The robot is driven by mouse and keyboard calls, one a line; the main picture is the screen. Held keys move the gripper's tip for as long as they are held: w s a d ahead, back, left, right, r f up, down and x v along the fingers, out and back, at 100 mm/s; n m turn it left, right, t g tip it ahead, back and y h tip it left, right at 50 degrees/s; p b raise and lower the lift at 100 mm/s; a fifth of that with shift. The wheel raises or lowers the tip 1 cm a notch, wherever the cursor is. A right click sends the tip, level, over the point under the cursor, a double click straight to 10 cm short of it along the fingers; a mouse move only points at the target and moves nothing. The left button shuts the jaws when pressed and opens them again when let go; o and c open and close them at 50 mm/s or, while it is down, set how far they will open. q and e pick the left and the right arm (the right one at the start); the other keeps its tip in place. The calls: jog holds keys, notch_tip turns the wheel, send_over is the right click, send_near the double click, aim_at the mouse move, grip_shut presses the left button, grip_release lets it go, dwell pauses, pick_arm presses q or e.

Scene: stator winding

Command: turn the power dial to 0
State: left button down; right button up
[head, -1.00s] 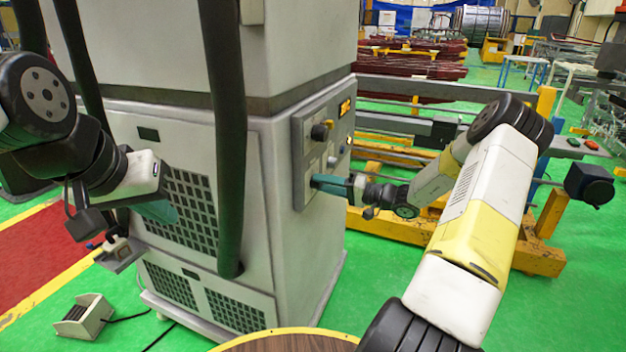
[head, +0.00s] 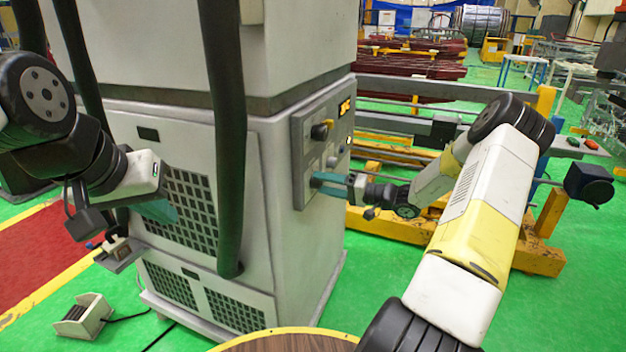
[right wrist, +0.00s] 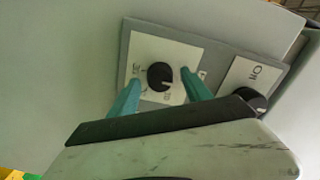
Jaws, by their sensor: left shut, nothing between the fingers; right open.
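In the right wrist view, a round black dial (right wrist: 160,76) with a white pointer mark sits on a white plate with printed marks too blurred to read. My right gripper (right wrist: 161,84) is open, with one teal finger on either side of this dial; I cannot tell whether they touch it. In the head view, my right gripper (head: 318,181) is at the lower part of the grey control panel (head: 300,150), hiding the dial there. My left gripper (head: 160,211) is shut and empty in front of the cabinet's grille.
A second black knob (right wrist: 253,98) with an on/off-type label is close to the right finger. A thick black hose (head: 228,150) hangs before the cabinet (head: 260,210).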

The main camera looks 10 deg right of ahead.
jog(key=v, duration=0.7)
jog(key=shift+s+d, duration=0.15)
jog(key=shift+d, duration=0.1)
jog(key=s+a+r+n+g+h, duration=0.2)
jog(key=s+a+r+g, duration=0.2)
jog(key=s+a, duration=0.2)
jog(key=s+a+r+n+g+h, duration=0.1)
jog(key=s+a+r+g+h, duration=0.3)
jog(key=a, duration=0.3)
jog(key=s+r+t+h, duration=0.2)
jog(key=s+r, duration=0.3)
jog(key=s, duration=0.4)
jog(key=s+d+r+m+t+h, duration=0.1)
jog(key=s+r+h, duration=0.3)
jog(key=s, duration=0.6)
jog(key=shift+d+r+t+h, duration=0.3)
jog(key=shift+r+t+h, duration=0.1)
jog(key=shift+r+t, duration=0.25)
